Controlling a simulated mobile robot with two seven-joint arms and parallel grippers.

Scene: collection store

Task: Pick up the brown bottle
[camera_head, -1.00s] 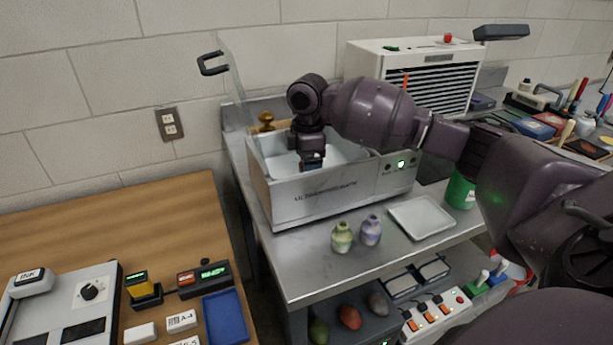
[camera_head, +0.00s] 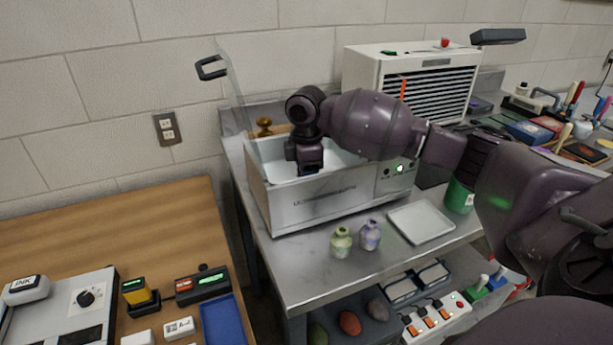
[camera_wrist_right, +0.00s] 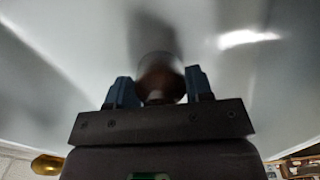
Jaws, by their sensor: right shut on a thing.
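The brown bottle (camera_wrist_right: 160,82) is between the two blue-grey fingertips of my right gripper (camera_wrist_right: 160,90) in the right wrist view. The gripper is shut on it. The picture there is blurred, and the bottle is seen from its top end. In the head view, my right gripper (camera_head: 309,172) points down inside the open metal ultrasonic bath (camera_head: 320,200), and the bottle is hidden there by the gripper and the bath's front wall. My left gripper is not in view.
The bath's clear lid (camera_head: 236,90) stands raised at the left. A green-and-cream vase (camera_head: 341,242) and a lilac vase (camera_head: 370,236) stand before the bath, with a white tray (camera_head: 421,222) to their right. A white slatted cabinet (camera_head: 425,82) stands behind.

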